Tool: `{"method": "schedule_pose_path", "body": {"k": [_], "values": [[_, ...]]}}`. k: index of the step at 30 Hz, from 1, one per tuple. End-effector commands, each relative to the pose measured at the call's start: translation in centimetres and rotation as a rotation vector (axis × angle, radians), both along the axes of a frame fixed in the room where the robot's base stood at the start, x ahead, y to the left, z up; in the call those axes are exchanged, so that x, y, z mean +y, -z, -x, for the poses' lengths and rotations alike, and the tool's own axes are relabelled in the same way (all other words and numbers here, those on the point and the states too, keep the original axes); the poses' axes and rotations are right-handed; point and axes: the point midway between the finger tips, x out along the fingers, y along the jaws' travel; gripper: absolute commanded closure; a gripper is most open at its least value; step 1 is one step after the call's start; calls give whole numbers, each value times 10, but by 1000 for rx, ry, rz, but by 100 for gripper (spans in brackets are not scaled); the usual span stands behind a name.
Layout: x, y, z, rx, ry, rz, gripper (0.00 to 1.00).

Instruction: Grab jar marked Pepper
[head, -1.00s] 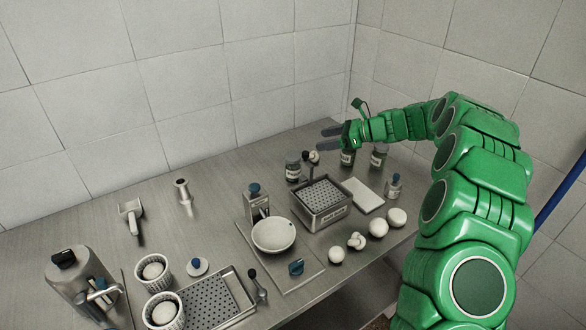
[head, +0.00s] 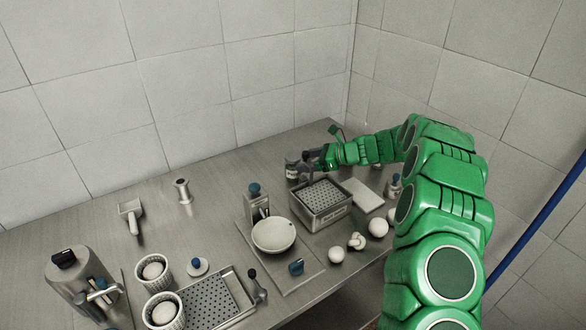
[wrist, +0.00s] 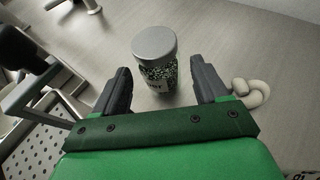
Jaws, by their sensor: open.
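A glass jar with a grey lid and dark speckled contents (wrist: 156,62) stands upright between my gripper's fingers in the wrist view. Its label shows only in part, ending in what looks like "er", so I cannot read the whole word. In the head view the jar (head: 291,170) stands at the back of the table, behind the perforated basket. My gripper (wrist: 161,68) is open, with one finger on each side of the jar and a gap showing beside it. In the head view my gripper (head: 304,160) partly covers the jar.
The perforated basket (head: 326,219) stands just in front of the jar, with a dark-knobbed tool beside it. A pale knotted object (wrist: 252,93) lies right of the fingers. A white board (head: 363,195) and a blue-topped bottle (head: 393,187) are further right.

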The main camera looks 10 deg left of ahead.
Motion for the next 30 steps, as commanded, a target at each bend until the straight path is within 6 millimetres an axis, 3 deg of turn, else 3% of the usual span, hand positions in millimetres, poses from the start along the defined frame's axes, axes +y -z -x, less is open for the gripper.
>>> {"method": "schedule_pose_path", "body": {"k": [7,16,24,30], "values": [[13,6,0,0,0,1,27],[46,20,-1,-2,2,1,27],[50,22,-1,-2,2,1,27],[50,22,-1,-2,2,1,56]]}}
